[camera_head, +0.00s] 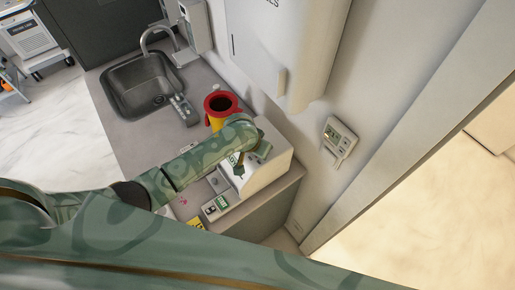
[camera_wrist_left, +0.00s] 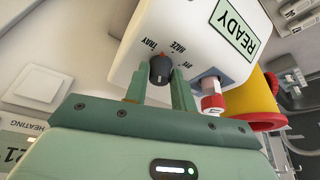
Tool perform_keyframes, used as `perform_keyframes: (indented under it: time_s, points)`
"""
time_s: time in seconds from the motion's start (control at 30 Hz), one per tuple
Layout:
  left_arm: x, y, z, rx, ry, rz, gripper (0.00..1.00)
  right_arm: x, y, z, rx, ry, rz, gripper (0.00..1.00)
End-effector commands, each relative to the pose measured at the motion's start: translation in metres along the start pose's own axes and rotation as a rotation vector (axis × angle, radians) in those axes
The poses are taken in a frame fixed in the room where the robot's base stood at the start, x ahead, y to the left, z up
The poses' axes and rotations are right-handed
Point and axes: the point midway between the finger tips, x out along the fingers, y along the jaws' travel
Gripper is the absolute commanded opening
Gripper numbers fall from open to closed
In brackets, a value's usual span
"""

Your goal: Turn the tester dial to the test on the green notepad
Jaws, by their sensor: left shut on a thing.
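The tester (camera_head: 262,171) is a white box on the counter's near end; in the left wrist view its white face (camera_wrist_left: 190,45) fills the top, with a lit READY screen (camera_wrist_left: 236,28). A red-capped tube (camera_wrist_left: 212,98) sits beside the dial. I cannot clearly make out a green notepad. My right gripper is out of view.
A yellow bin with a red rim (camera_head: 221,103) stands behind the tester. A sink (camera_head: 140,85) is at the counter's far end. A thermostat (camera_head: 339,137) hangs on the right wall.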

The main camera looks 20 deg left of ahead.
Motion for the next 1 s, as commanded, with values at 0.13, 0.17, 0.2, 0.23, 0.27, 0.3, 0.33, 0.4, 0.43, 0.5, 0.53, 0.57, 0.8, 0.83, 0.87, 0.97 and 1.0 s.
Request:
perform_keyframes:
  time_s: [0.13,0.17,0.2,0.23,0.27,0.3,0.33,0.4,0.43,0.5,0.53,0.57,0.8,0.83,0.87,0.97,1.0]
  points:
    - [0.0001,-0.0018,-0.0007,0.125,0.001,0.051,0.03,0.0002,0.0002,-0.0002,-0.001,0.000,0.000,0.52]
    - [0.0001,-0.0021,-0.0006,0.151,0.001,0.062,0.03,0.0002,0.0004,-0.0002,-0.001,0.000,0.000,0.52]
    - [0.0001,-0.0025,-0.0006,0.187,0.000,0.076,0.03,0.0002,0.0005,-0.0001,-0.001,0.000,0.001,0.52]
    - [0.0001,-0.0025,-0.0008,0.213,0.001,0.087,0.03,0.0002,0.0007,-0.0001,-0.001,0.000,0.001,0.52]
    - [0.0000,-0.0025,-0.0011,0.239,0.001,0.098,0.03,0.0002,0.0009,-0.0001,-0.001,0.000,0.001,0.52]
    - [0.0000,-0.0028,-0.0015,0.273,0.002,0.112,0.03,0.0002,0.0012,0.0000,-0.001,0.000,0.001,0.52]
    - [0.0001,-0.0031,-0.0014,0.300,0.001,0.123,0.03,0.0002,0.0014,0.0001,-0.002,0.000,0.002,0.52]
    - [0.0003,-0.0034,-0.0011,0.363,0.000,0.149,0.03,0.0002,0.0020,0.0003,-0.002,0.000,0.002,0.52]
    - [0.0002,-0.0033,-0.0014,0.389,0.001,0.160,0.03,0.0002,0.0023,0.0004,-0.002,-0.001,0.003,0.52]
    - [0.0002,-0.0037,-0.0019,0.449,0.001,0.185,0.03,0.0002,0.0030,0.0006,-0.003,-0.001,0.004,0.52]
    - [0.0004,-0.0040,-0.0017,0.476,0.000,0.196,0.03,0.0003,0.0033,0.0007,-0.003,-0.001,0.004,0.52]
    - [0.0005,-0.0039,-0.0017,0.502,0.000,0.208,0.03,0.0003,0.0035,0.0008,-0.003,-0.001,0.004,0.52]
    - [0.0013,-0.0043,-0.0024,0.712,0.000,0.296,0.03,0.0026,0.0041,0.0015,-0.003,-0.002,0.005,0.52]
    - [0.0013,-0.0044,-0.0028,0.739,0.001,0.306,0.03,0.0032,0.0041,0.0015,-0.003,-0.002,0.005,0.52]
    - [0.0013,-0.0046,-0.0032,0.765,0.002,0.317,0.03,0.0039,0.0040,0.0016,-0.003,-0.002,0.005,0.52]
    - [0.0021,-0.0048,-0.0030,0.854,0.001,0.354,0.03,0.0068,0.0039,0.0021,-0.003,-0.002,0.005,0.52]
    - [0.0022,-0.0047,-0.0034,0.889,0.002,0.369,0.03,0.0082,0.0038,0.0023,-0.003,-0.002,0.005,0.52]
